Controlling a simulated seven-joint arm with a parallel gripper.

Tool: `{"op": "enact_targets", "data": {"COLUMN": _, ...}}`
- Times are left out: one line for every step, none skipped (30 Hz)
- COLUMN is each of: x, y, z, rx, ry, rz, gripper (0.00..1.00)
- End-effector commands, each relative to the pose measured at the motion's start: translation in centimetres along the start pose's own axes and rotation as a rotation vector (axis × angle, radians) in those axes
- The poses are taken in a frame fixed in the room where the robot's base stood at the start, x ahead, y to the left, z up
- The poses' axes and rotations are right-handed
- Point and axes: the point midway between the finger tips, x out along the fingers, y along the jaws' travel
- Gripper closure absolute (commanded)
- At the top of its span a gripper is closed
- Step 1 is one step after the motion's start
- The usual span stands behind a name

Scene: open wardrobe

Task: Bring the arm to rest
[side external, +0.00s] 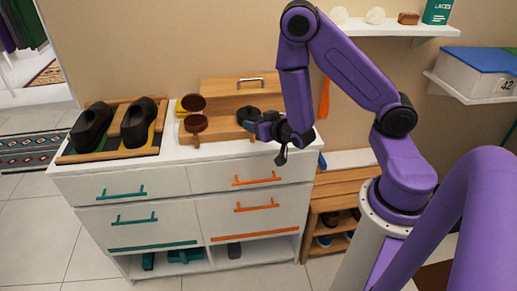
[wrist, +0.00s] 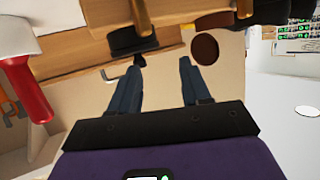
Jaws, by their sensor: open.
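My gripper (side external: 256,126) is at the end of my purple arm, above the right part of the white dresser top (side external: 172,160). In the wrist view its two blue-grey fingers (wrist: 161,70) stand wide apart with nothing between them. Beyond the fingertips are a dark round object (wrist: 130,42) and a brown round one (wrist: 205,48). In the side view the dark round object (side external: 248,113) is close behind the gripper, by a wooden box (side external: 225,90) with a metal handle. I cannot tell whether the gripper touches anything there.
Two dark shoes (side external: 92,127) stand on a wooden tray (side external: 72,157) at the dresser's left. Brown round pieces (side external: 195,123) lie left of the gripper. Drawers with teal and orange handles look closed. A wooden shoe rack (side external: 335,190) stands right. Wall shelves (side external: 385,29) hang behind my arm.

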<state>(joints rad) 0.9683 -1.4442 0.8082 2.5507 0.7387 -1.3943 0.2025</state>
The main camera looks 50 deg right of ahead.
Motion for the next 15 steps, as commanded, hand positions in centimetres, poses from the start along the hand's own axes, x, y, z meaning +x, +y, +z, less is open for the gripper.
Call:
{"op": "enact_targets", "data": {"x": -0.4, "y": -1.8, "z": 0.1, "rx": 0.011, "ry": -0.050, "rz": -0.049, "gripper": 0.53}}
{"op": "enact_targets", "data": {"x": -0.7, "y": -2.7, "z": 0.3, "rx": 0.013, "ry": -0.086, "rz": -0.077, "gripper": 0.53}}
{"op": "enact_targets", "data": {"x": -1.2, "y": -4.0, "z": 0.7, "rx": 0.012, "ry": -0.136, "rz": -0.117, "gripper": 0.53}}
{"op": "enact_targets", "data": {"x": -1.7, "y": -5.0, "z": 0.9, "rx": 0.008, "ry": -0.173, "rz": -0.148, "gripper": 0.53}}
{"op": "enact_targets", "data": {"x": -2.2, "y": -6.0, "z": 1.2, "rx": 0.003, "ry": -0.211, "rz": -0.177, "gripper": 0.53}}
{"op": "enact_targets", "data": {"x": -3.0, "y": -7.2, "z": 1.5, "rx": -0.007, "ry": -0.260, "rz": -0.219, "gripper": 0.53}}
{"op": "enact_targets", "data": {"x": -3.6, "y": -8.1, "z": 1.7, "rx": -0.016, "ry": -0.296, "rz": -0.249, "gripper": 0.53}}
{"op": "enact_targets", "data": {"x": -4.3, "y": -8.9, "z": 2.0, "rx": -0.028, "ry": -0.333, "rz": -0.280, "gripper": 0.53}}
{"op": "enact_targets", "data": {"x": -5.4, "y": -10.0, "z": 2.2, "rx": -0.047, "ry": -0.379, "rz": -0.322, "gripper": 0.53}}
{"op": "enact_targets", "data": {"x": -6.2, "y": -10.8, "z": 2.4, "rx": -0.064, "ry": -0.414, "rz": -0.352, "gripper": 0.53}}
{"op": "enact_targets", "data": {"x": -7.0, "y": -11.5, "z": 2.6, "rx": -0.082, "ry": -0.447, "rz": -0.383, "gripper": 0.53}}
{"op": "enact_targets", "data": {"x": -8.3, "y": -12.3, "z": 2.8, "rx": -0.109, "ry": -0.492, "rz": -0.424, "gripper": 0.53}}
{"op": "enact_targets", "data": {"x": -9.2, "y": -12.9, "z": 3.0, "rx": -0.131, "ry": -0.524, "rz": -0.453, "gripper": 0.53}}
{"op": "enact_targets", "data": {"x": -10.2, "y": -13.4, "z": 3.1, "rx": -0.156, "ry": -0.554, "rz": -0.484, "gripper": 0.53}}
{"op": "enact_targets", "data": {"x": -11.6, "y": -14.0, "z": 3.3, "rx": -0.191, "ry": -0.595, "rz": -0.522, "gripper": 0.53}}
